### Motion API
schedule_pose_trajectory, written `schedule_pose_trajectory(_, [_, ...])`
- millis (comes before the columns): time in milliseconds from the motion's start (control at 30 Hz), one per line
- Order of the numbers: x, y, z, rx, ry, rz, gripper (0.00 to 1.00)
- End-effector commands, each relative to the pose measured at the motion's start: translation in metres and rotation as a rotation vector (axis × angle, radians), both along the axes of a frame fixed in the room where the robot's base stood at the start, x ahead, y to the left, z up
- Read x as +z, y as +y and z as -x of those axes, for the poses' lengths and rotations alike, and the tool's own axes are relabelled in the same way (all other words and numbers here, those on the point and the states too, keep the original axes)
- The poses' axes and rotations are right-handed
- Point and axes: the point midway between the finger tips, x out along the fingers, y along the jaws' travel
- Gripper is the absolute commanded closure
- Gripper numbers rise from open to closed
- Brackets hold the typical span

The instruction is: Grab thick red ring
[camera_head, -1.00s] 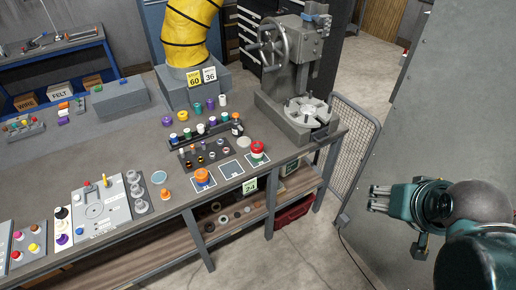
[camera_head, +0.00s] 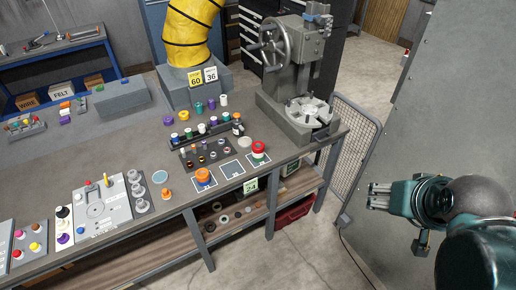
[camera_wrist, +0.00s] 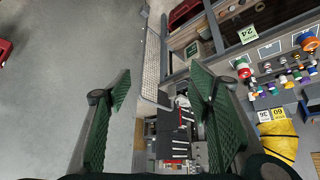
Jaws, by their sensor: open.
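A thick red ring (camera_head: 258,146) tops a small stack with white and dark green below it. The stack stands on a marked square near the front edge of the workbench (camera_head: 110,150), left of the press. My gripper (camera_head: 376,196) is to the right of the bench, over the floor, well apart from the ring. In the wrist view my gripper (camera_wrist: 160,88) has its two green fingers wide apart with nothing between them.
An orange ring stack (camera_head: 203,175) stands on another square, with an empty square between. Behind are racks of small coloured pieces (camera_head: 205,132). A grey press (camera_head: 297,70) and a mesh guard (camera_head: 356,145) stand at the bench's right end. The floor beside my gripper is clear.

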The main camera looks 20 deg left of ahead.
Motion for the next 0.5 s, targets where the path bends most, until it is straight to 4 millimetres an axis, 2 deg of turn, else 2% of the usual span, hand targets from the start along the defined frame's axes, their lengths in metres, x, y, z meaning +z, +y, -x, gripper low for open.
schedule_pose_trajectory(233, [0.012, 0.011, -0.023, 0.047, 0.03, 0.015, 0.48])
schedule_pose_trajectory(500, [0.026, 0.032, -0.06, 0.124, 0.077, 0.04, 0.48])
